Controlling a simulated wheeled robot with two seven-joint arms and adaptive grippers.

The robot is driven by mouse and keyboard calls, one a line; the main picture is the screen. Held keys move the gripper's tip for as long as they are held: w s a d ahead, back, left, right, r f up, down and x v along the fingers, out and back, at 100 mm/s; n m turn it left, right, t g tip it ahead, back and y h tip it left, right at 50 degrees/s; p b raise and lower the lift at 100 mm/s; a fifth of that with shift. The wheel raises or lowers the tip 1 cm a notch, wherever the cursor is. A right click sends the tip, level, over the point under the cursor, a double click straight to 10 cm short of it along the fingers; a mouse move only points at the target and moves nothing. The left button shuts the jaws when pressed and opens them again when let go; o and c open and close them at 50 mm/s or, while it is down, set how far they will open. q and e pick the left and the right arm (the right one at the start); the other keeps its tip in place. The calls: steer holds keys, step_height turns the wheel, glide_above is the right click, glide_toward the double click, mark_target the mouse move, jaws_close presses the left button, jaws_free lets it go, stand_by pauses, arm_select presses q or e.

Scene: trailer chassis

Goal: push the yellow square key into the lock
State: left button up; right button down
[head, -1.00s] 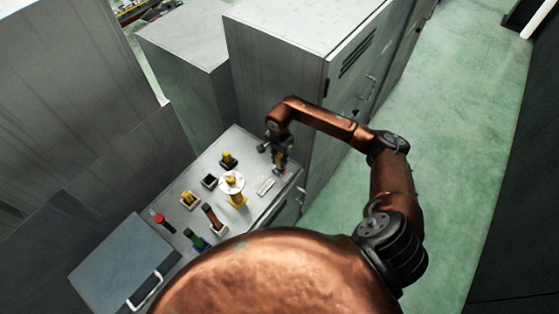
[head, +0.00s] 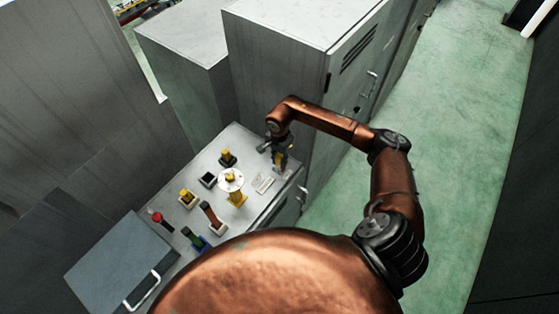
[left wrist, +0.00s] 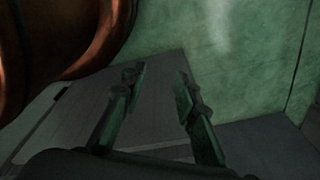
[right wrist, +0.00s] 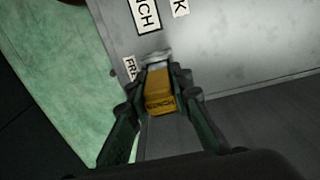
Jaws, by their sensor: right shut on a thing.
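My right gripper (right wrist: 160,92) is shut on a yellow-orange square block (right wrist: 160,101), the key, with dark lettering on its near end. A pale grey piece (right wrist: 155,58) shows just beyond the block; I cannot tell whether it is part of the key or of a lock. In the head view the right gripper (head: 281,163) is low over the right end of the grey bench top (head: 247,146), and the key is too small to make out. No lock can be made out clearly. My left gripper (left wrist: 157,92) is open and empty, seen only in the left wrist view.
Left of the right gripper stand a white disc on a yellow stand (head: 231,181), a black socket (head: 208,180), yellow-topped blocks (head: 188,198) and several handles. A tall grey cabinet (head: 285,80) rises behind the bench. Green floor (head: 430,130) lies open to the right.

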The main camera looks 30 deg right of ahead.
steer(key=shift+f+b, duration=0.55)
steer(key=shift+f, duration=0.1)
steer(key=c, duration=1.7)
jaws_free()
steer(key=shift+o, duration=0.2)
step_height(320, 180, up, 12)
steer(key=shift+r, duration=0.1)
steer(key=shift+d, duration=0.1)
